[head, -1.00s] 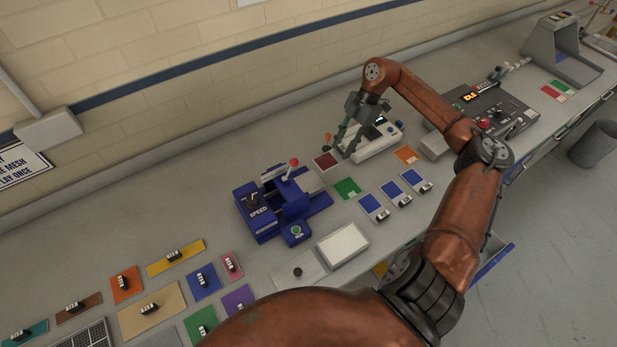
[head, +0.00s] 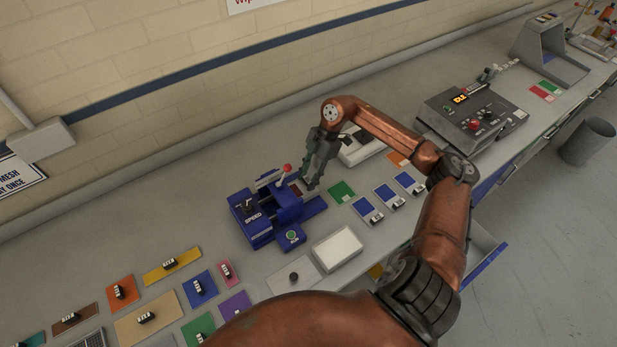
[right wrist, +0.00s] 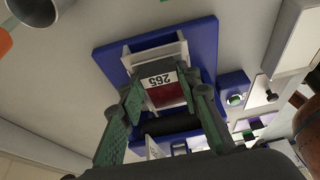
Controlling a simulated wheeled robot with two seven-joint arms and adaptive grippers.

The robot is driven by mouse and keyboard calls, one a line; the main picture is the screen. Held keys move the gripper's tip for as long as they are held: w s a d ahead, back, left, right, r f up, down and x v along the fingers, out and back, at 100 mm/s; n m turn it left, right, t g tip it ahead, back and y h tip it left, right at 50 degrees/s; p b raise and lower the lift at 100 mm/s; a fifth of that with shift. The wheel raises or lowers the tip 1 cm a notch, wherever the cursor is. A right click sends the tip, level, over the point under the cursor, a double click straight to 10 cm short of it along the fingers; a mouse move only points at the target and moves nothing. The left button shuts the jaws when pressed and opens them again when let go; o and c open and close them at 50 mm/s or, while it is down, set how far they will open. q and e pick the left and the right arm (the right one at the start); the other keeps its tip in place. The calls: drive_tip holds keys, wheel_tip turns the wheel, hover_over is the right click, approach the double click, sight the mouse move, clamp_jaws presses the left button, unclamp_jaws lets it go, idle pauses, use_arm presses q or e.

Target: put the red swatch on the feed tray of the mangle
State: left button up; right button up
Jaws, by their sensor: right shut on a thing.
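The mangle is a blue machine (head: 257,226) with a red-knobbed lever, left of centre on the bench. Its flat blue feed tray (head: 315,207) sticks out on the right side. My right gripper (head: 309,184) points down close to the mangle and is shut on the red swatch (head: 297,188), of which only a dark red bit shows in the head view. In the right wrist view the red swatch (right wrist: 168,96) with its tag marked 265 is between the fingers, in front of the blue mangle (right wrist: 205,42). Whether it touches the mangle, I cannot tell. My left gripper is not in view.
A green swatch (head: 341,191) and several blue swatches lie right of the mangle. A white device (head: 358,148) stands behind the gripper, and a grey control box (head: 475,112) further right. A white pad (head: 337,249) lies in front. Several coloured swatches lie at lower left.

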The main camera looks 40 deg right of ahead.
drive_tip(key=o, duration=1.2)
drive_tip(key=shift+o, duration=0.2)
drive_tip(key=shift+d+r, duration=0.1)
drive_tip(key=v, duration=1.1)
drive_tip(key=shift+r, duration=0.4)
drive_tip(key=shift+d, duration=0.1)
